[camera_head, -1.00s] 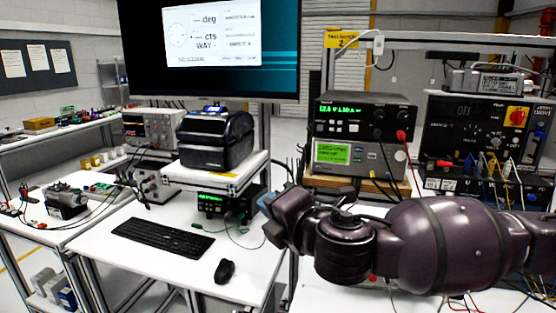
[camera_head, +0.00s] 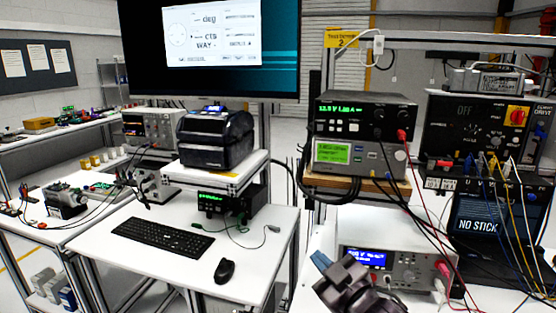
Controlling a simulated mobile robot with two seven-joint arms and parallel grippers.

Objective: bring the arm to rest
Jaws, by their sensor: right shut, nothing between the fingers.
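My right gripper (camera_head: 322,262) shows at the bottom of the head view, right of centre. Its blue-grey fingertips are together with nothing between them, and they point up and to the left. The dark purple wrist (camera_head: 352,288) behind it runs off the bottom edge. The gripper is in front of a bench instrument with a blue display (camera_head: 366,258) and covers part of its lower left side. My left gripper is not in view.
A desk with a keyboard (camera_head: 162,240), a mouse (camera_head: 225,271) and a label printer (camera_head: 215,138) stands left of the gripper. Stacked power supplies (camera_head: 362,118) are behind it. Red, black, blue and yellow leads hang at the right, near a dark screen (camera_head: 487,222).

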